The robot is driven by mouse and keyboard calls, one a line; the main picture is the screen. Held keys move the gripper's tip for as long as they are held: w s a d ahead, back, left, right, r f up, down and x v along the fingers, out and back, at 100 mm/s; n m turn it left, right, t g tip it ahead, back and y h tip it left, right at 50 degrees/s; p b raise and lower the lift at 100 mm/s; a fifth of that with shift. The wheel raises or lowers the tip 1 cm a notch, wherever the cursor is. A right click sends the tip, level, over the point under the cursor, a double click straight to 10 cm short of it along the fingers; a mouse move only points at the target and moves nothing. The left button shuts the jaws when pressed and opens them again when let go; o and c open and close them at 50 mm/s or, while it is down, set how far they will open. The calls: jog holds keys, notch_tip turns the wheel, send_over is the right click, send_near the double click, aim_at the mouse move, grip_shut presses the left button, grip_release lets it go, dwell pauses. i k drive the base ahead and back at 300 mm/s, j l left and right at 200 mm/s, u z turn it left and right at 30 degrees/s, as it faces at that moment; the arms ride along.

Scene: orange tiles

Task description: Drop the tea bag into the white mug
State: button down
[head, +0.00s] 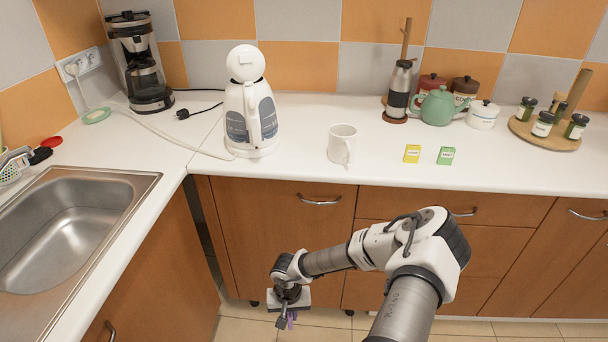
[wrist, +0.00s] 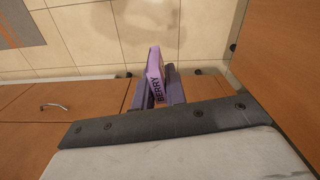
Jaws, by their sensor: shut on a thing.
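The white mug (head: 342,145) stands upright on the counter, left of two small packets, with its handle toward the front. My gripper (head: 287,316) hangs low in front of the cabinets, below the counter's front edge and well apart from the mug. It is shut on a purple tea bag (wrist: 155,72) marked "BERRY", which sits between the fingers in the wrist view. A bit of its purple also shows under my gripper in the head view. The inside of the mug is barely visible.
A yellow packet (head: 412,153) and a green packet (head: 446,155) lie right of the mug. A white kettle (head: 250,110) stands left of it. A teapot (head: 438,106) and jars are behind right. The sink (head: 70,235) is at left. Counter around the mug is clear.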

aim_at(340, 157)
jog(key=i+l+u, duration=0.1)
jog(key=u, duration=0.4)
jog(key=l+u, duration=0.3)
jog(key=u, duration=0.15)
jog(key=l+u, duration=0.25)
jog(key=l, duration=0.15)
jog(key=l+u, duration=0.25)
jog(key=l, duration=0.2)
jog(key=l+u, duration=0.1)
jog(key=l, duration=0.35)
jog(key=k+l+u, duration=0.1)
jog(key=l, duration=0.3)
jog(key=k, duration=0.05)
